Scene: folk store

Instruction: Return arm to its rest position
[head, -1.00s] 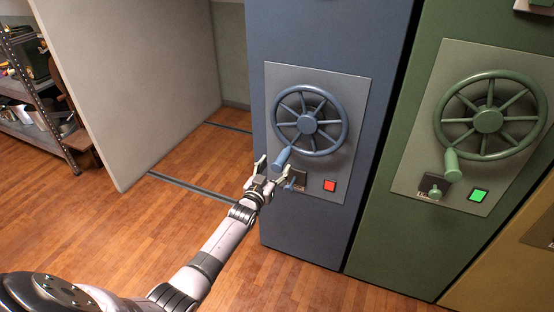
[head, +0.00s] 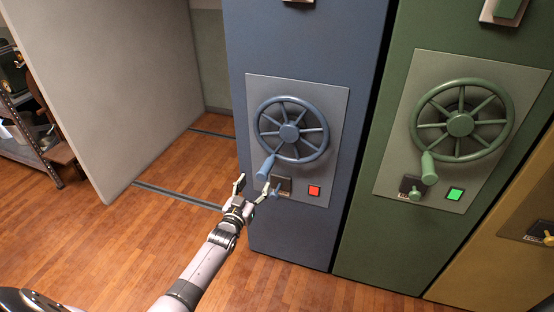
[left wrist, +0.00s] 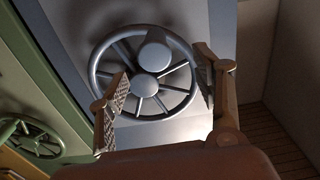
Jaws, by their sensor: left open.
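My left gripper (head: 252,188) is open and empty in the head view, just below and left of the blue wheel's handle (head: 266,167). Its arm reaches up from the bottom left. The blue wheel (head: 290,131) is mounted on a grey panel of the blue cabinet (head: 290,236). In the left wrist view the open fingers (left wrist: 158,95) frame the wheel (left wrist: 145,86), with a gap between them. I cannot tell from the pictures whether a finger touches the handle or the small lever (head: 277,188) beside it. My right gripper is not in view.
A red-lit button (head: 314,191) is right of the lever. A green cabinet (head: 373,245) with a green wheel (head: 460,123) and green-lit button (head: 455,194) stands to the right, then a yellow cabinet (head: 480,275). A pale partition (head: 100,90) and shelf (head: 30,150) are left. The wooden floor is clear.

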